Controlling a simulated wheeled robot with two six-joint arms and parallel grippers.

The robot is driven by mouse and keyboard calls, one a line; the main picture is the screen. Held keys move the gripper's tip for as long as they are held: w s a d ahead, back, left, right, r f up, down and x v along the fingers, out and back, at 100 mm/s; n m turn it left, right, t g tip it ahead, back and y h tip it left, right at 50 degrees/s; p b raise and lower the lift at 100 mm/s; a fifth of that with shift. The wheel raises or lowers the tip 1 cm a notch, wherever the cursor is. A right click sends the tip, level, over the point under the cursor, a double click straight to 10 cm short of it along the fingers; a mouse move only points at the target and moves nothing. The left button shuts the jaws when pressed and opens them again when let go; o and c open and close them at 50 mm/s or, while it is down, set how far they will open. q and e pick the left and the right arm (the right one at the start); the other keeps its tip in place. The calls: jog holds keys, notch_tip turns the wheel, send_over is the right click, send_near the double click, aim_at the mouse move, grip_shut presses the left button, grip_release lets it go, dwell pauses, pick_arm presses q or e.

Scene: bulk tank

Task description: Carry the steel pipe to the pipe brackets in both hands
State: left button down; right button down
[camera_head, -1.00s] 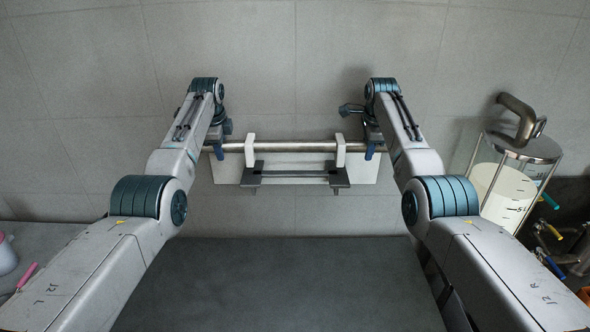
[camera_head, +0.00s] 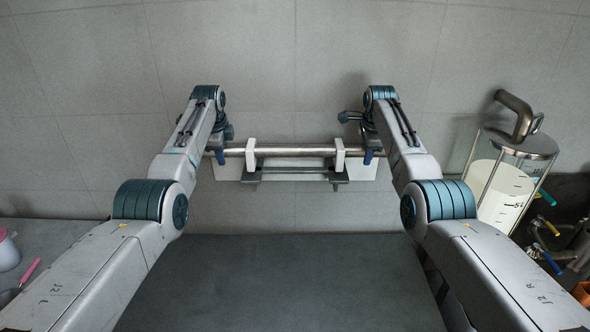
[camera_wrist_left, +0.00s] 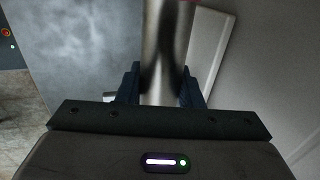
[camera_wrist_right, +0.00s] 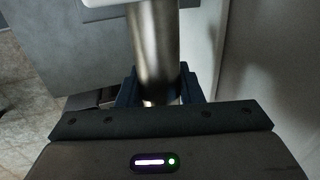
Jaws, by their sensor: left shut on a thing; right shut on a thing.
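The steel pipe (camera_head: 295,152) is level and runs left to right in front of the wall in the head view. My left gripper (camera_head: 221,156) is shut on its left end and my right gripper (camera_head: 369,156) on its right end. In the left wrist view the pipe (camera_wrist_left: 163,55) lies between the blue fingers (camera_wrist_left: 160,88); in the right wrist view the pipe (camera_wrist_right: 155,55) does too. The pipe brackets are two white uprights, left (camera_head: 250,154) and right (camera_head: 340,155). The pipe overlaps them between my grippers; I cannot tell whether it rests in them.
A dark shelf frame (camera_head: 295,177) on a pale wall plate sits just below the pipe. A dark worktop (camera_head: 280,285) below is clear. A glass measuring vessel (camera_head: 505,185) stands at the right, near valves with coloured handles. A pink-handled tool (camera_head: 30,270) lies at the far left.

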pick_arm(q)
jog(key=shift+f, duration=0.5)
pick_arm(e)
jog(key=shift+f, duration=0.55)
pick_arm(q)
jog(key=c, duration=1)
grip_release()
jog(key=shift+f, duration=0.1)
pick_arm(e)
jog(key=c, duration=1)
grip_release()
jog(key=shift+f, duration=0.1)
pick_arm(q)
jog(key=shift+s, duration=0.1)
pick_arm(e)
jog(key=shift+s, duration=0.1)
pick_arm(q)
jog(key=shift+r, duration=0.35)
jog(key=v, duration=1.1)
pick_arm(e)
jog(key=v, duration=1.2)
